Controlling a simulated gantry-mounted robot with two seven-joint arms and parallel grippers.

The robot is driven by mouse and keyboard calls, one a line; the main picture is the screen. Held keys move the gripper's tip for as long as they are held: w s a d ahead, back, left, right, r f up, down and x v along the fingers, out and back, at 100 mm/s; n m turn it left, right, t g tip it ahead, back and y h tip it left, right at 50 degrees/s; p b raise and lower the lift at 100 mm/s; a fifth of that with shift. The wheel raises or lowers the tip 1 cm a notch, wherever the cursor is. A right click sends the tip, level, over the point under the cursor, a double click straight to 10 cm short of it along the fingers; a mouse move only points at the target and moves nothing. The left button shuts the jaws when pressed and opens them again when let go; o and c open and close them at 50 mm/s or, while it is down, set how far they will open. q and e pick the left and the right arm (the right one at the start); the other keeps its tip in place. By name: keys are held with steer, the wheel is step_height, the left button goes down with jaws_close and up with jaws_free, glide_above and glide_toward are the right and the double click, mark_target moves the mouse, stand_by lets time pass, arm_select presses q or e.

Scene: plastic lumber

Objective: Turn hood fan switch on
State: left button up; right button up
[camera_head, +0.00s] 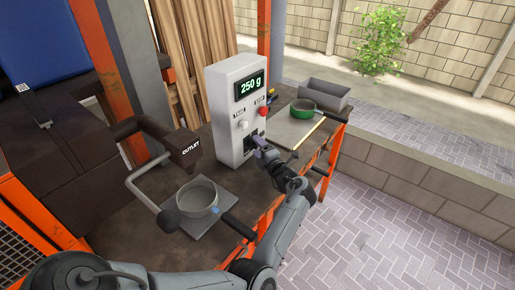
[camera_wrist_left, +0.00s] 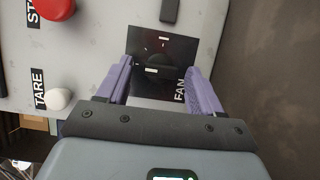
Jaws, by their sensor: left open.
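A white control box (camera_head: 236,108) stands on the workbench, with a green "250 g" display, red and white buttons, and a dark panel low on its front. In the left wrist view the black switch plate labelled FAN (camera_wrist_left: 163,55) sits on the box face. My left gripper (camera_wrist_left: 161,68) is open, its two purple fingers on either side of the lower plate with nothing gripped between them. In the head view the left gripper (camera_head: 260,145) is right at the lower front of the box. Whether the fingers touch the plate and the switch position cannot be told. My right gripper is not in view.
A red button (camera_wrist_left: 54,8) and a white TARE button (camera_wrist_left: 59,98) are beside the plate. A grey pan (camera_head: 197,199) sits under the OUTLET nozzle (camera_head: 185,148).

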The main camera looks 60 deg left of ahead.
arm_select(q)
steer(key=shift+a, duration=0.5)
steer(key=c, duration=1.1)
steer(key=shift+o, duration=0.2)
